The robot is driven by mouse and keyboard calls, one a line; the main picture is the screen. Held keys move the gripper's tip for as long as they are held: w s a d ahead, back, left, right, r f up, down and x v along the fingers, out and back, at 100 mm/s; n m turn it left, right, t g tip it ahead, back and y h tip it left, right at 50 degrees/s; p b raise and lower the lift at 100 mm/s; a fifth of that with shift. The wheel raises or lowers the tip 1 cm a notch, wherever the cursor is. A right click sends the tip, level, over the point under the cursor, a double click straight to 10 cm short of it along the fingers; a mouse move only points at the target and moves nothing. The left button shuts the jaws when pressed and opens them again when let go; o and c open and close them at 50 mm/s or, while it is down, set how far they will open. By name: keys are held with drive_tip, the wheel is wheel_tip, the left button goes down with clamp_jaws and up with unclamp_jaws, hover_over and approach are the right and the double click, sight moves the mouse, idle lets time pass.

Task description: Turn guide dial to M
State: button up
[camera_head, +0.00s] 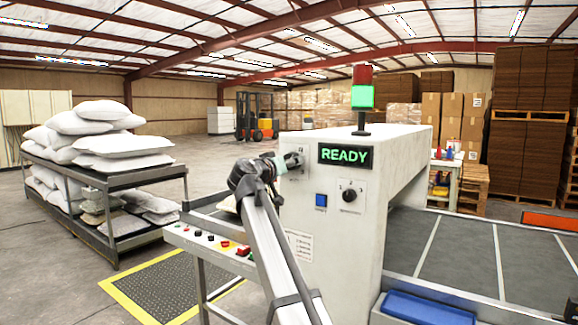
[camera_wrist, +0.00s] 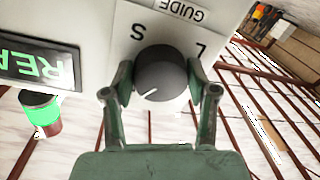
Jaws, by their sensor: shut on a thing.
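The guide dial (camera_wrist: 162,72) is a round dark knob on a white plate in the wrist view. My gripper (camera_wrist: 160,82) is shut on it, with one green finger on each side. The wrist view is roughly upside down, with the GUIDE label (camera_wrist: 181,10) above the dial, an S (camera_wrist: 138,31) at its upper left and an L (camera_wrist: 202,47) at its upper right. A white mark on the dial points to the picture's lower left. No M shows. In the head view my gripper (camera_head: 287,163) is at the machine's panel, covering most of the dial.
The white machine (camera_head: 330,230) has a green READY display (camera_head: 345,154), a blue button (camera_head: 320,200) and another black knob (camera_head: 349,195) right of my gripper. A signal light (camera_head: 362,95) stands on top. A button shelf (camera_head: 215,243) lies below. A pillow rack (camera_head: 110,205) stands left.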

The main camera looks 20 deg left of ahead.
drive_tip(key=o, duration=1.2)
drive_tip(key=shift+w+r, duration=0.15)
drive_tip(key=s, duration=0.4)
drive_tip(key=s+a, duration=0.1)
drive_tip(key=s, duration=0.3)
drive_tip(key=s+a, duration=0.1)
drive_tip(key=s, duration=0.3)
drive_tip(key=shift+d, duration=0.1)
